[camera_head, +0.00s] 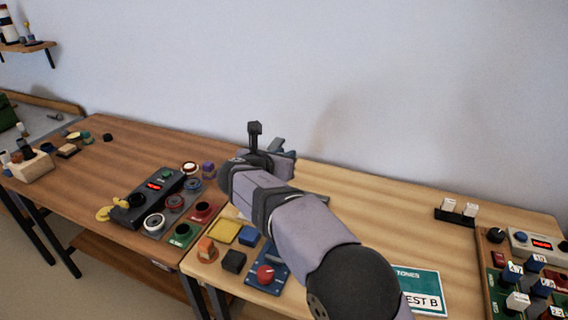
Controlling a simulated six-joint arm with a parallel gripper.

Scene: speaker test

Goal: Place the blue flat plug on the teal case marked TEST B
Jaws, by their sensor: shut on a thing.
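The teal case (428,283) lies on the right-hand table. My forearm covers its left part, so only "TONES" and "EST B" show. My gripper (267,142) is raised above the back of the tables, far to the left of the case and apart from it. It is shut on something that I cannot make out. A small blue block (249,235) sits on the table near the front left, beside a yellow square (224,231). I cannot tell whether it is the flat plug, and no other loose blue plug shows clearly.
A blue panel with a red knob (265,275), a black block (233,261) and an orange block (207,249) stand near the front. A black device (150,198) is on the left table. A rack with white plugs (456,211) and control panels (538,243) are at right.

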